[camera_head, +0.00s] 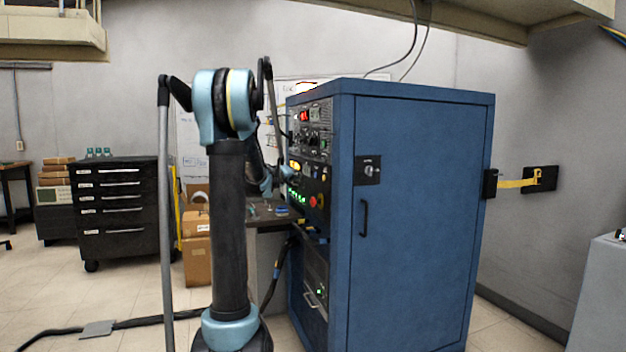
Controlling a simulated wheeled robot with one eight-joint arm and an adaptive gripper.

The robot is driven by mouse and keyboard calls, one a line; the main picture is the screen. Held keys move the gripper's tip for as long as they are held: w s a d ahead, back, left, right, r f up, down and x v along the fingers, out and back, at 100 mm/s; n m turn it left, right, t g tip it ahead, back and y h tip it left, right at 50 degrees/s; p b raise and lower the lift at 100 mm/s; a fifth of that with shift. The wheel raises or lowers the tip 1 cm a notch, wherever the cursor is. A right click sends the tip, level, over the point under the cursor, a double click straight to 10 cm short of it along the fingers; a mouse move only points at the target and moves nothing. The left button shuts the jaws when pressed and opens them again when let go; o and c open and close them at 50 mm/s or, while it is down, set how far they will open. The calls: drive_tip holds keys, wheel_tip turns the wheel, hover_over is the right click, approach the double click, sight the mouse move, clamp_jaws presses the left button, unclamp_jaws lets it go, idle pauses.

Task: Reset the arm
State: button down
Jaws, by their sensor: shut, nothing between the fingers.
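My arm rises in front of me, with a dark upright link and pale blue joints. Its far part bends down behind this link, toward the front panel of the blue cabinet (420,220). My gripper (286,173) is small and partly hidden by my own arm, close to the panel. It is shut, and I see nothing held in it. I cannot tell whether it touches the panel. The panel (312,150) carries red, yellow and green lights, knobs and a red button (313,201).
A small dark table (262,220) stands left of the cabinet, close to my arm. Cardboard boxes (196,262) and a black drawer cart (118,213) stand further left. A black cable (140,322) crosses the floor. A grey cabinet (602,290) is at right. Open floor lies left.

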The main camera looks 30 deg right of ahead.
drive_tip(key=s+a+f+g+y, duration=0.2)
drive_tip(key=s+a+f+y, duration=0.3)
drive_tip(key=s+a+f, duration=0.5)
drive_tip(key=s+a+f+n+g+y, duration=0.1)
drive_tip(key=s+a+f+y, duration=0.3)
drive_tip(key=s+a+f, duration=0.6)
drive_tip(key=s+a+f+n+g+y, duration=0.1)
drive_tip(key=s+a+f+g+y, duration=0.3)
drive_tip(key=s+a+f, duration=0.6)
drive_tip(key=s+a, duration=0.6)
drive_tip(key=a, duration=0.4)
drive_tip(key=s+a+y, duration=0.1)
drive_tip(key=s+a, duration=0.5)
drive_tip(key=a, duration=0.4)
drive_tip(key=shift+s+y, duration=0.15)
drive_tip(key=shift+y, duration=0.15)
drive_tip(key=shift+w+f, duration=0.25)
drive_tip(key=shift+w, duration=0.2)
